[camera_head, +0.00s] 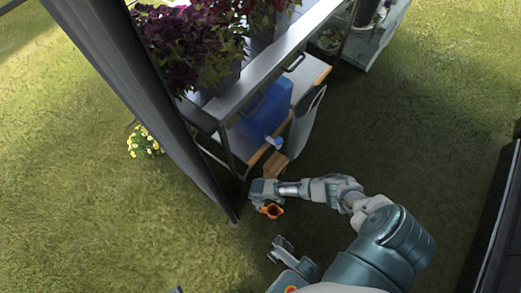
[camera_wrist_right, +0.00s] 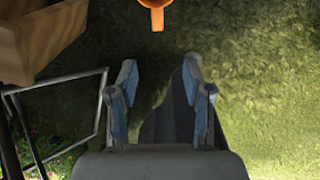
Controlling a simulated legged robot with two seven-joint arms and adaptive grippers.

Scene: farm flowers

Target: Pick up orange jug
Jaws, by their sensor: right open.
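The orange jug (camera_head: 272,211) appears beside my right gripper (camera_head: 262,191) in the head view, just below it in the picture. In the right wrist view the jug (camera_wrist_right: 155,10) is cut off by the top edge, with its handle toward me. My right gripper (camera_wrist_right: 161,68) is open and empty there, with a gap between its fingertips and the jug. A grey and teal part of mine shows low in the head view; I cannot tell if it is my left gripper.
A metal cart (camera_head: 225,107) with potted purple plants (camera_head: 190,45) and a blue container (camera_head: 264,110) stands close by. A wooden box (camera_wrist_right: 35,42) is at upper left in the right wrist view. Open grass lies right.

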